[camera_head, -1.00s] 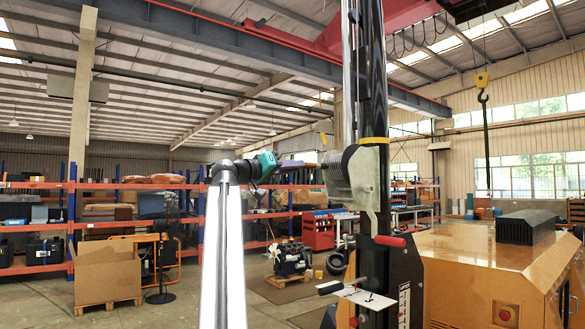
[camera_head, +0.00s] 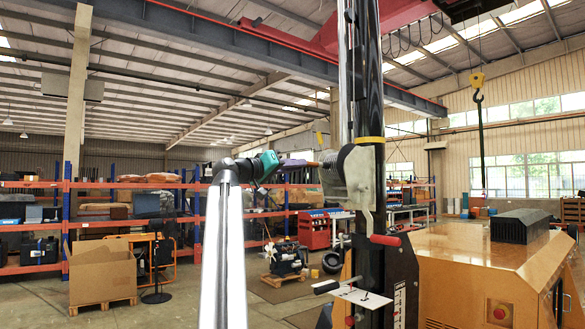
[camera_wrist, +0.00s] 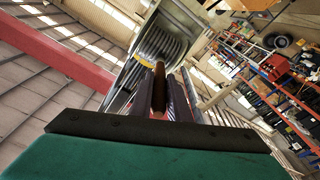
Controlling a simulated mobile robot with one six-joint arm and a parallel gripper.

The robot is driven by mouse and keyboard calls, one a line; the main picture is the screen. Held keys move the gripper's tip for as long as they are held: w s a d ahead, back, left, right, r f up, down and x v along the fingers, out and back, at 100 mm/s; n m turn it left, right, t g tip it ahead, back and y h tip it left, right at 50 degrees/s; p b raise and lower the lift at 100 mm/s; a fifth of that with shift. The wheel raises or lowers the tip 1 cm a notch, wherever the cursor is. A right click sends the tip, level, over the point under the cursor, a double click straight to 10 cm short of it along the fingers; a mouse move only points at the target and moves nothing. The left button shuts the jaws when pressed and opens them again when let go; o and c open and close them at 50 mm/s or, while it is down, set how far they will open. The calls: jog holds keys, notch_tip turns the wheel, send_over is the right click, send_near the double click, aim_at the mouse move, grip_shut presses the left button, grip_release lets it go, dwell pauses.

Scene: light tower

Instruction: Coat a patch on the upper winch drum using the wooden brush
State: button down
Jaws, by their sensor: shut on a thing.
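The upper winch drum (camera_head: 333,172) is a ribbed grey drum of wound cable in a pale bracket on the dark mast. In the wrist view the drum (camera_wrist: 160,50) is straight ahead, beyond the fingertips. My gripper (camera_head: 300,164) comes in from the left, at about the drum's height. It is shut on the wooden brush (camera_wrist: 159,90), a brown piece between the fingers that points at the drum. The brush tip is close to the drum's face. I cannot tell whether it touches. The bristles and any coating on the drum cannot be made out.
The dark mast (camera_head: 369,110) rises behind the drum. A crank with a red handle (camera_head: 384,240) hangs below it. The orange machine body (camera_head: 470,265) fills the lower right. Shelves, a cardboard box (camera_head: 102,272) and an engine (camera_head: 286,258) stand farther back. Open air surrounds my gripper.

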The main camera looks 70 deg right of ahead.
jog(key=shift+s+a, duration=0.3)
jog(key=shift+s, duration=0.1)
jog(key=shift+s+a, duration=0.5)
jog(key=shift+s, duration=0.35)
jog(key=shift+s+a, duration=0.45)
jog(key=shift+s, duration=0.35)
jog(key=shift+w+d+b, duration=0.1)
jog(key=shift+b, duration=0.2)
jog(key=w+d, duration=0.1)
jog(key=w+d+b, duration=0.1)
jog(key=w, duration=0.1)
dwell(0.6)
